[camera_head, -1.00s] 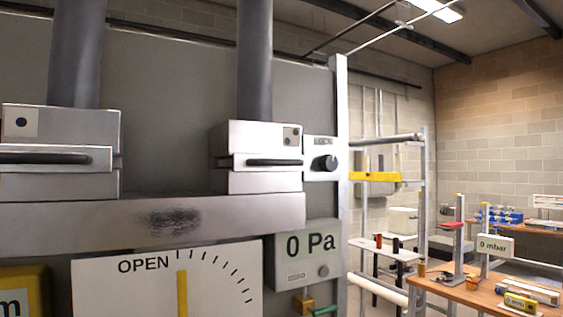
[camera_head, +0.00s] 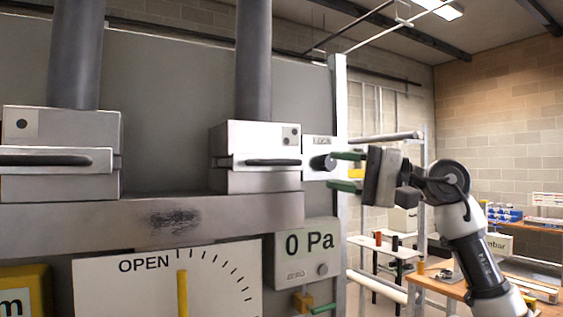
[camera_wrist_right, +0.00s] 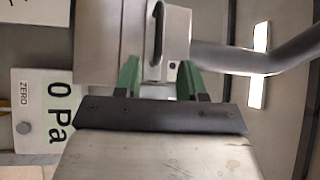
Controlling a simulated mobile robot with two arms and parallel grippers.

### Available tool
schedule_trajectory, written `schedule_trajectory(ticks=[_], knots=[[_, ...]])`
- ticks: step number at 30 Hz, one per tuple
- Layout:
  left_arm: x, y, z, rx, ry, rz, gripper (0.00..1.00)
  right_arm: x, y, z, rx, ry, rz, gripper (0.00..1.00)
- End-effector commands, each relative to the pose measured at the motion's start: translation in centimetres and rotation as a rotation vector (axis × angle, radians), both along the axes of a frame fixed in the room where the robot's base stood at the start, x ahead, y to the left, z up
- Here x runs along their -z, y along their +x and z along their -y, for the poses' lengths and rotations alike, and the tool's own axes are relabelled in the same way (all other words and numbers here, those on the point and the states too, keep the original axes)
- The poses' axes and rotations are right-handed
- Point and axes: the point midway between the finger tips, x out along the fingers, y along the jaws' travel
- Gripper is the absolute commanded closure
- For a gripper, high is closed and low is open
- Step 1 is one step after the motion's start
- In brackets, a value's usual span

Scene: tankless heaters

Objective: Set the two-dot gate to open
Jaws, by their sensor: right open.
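The two-dot gate (camera_head: 255,140) is a metal box with two dots at its upper right, on the right vertical pipe. Its front slide has a dark horizontal handle (camera_head: 273,162). A white plate with a dark round knob (camera_head: 322,163) adjoins its right side; its small label is hard to read. My right gripper (camera_head: 334,171) is open, coming from the right, its green fingertips just right of the knob, one higher and one lower. The right wrist view shows the fingers (camera_wrist_right: 159,76) apart with the gate's handle (camera_wrist_right: 158,28) beyond them. My left gripper is out of view.
A one-dot gate (camera_head: 60,135) with a similar handle stands on the left pipe. Below are an OPEN dial (camera_head: 140,290) with a yellow pointer and a 0 Pa display (camera_head: 305,255). A post (camera_head: 340,110) edges the panel; a workbench (camera_head: 430,288) stands behind my right arm.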

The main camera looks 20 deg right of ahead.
Motion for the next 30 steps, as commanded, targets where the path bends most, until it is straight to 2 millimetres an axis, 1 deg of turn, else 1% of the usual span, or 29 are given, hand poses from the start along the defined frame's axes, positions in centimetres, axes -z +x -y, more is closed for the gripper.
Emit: schedule_trajectory(ticks=[2,5,12,18,24,30], knots=[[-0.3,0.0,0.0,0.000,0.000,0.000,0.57,-0.3,0.2,-0.2,0.006,-0.015,0.005,0.60],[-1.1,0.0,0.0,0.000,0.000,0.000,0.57,-0.6,1.0,-1.2,0.003,-0.014,0.003,0.60],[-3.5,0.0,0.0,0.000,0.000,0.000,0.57,-1.4,3.9,-4.7,0.000,-0.011,0.002,0.60],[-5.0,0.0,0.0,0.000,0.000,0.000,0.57,-1.6,5.9,-7.1,0.001,-0.008,0.002,0.60],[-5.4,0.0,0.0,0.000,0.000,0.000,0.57,-1.5,6.7,-8.0,0.003,-0.009,0.003,0.60],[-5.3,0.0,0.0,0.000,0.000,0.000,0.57,-1.4,6.8,-8.1,0.003,-0.009,0.003,0.60]])
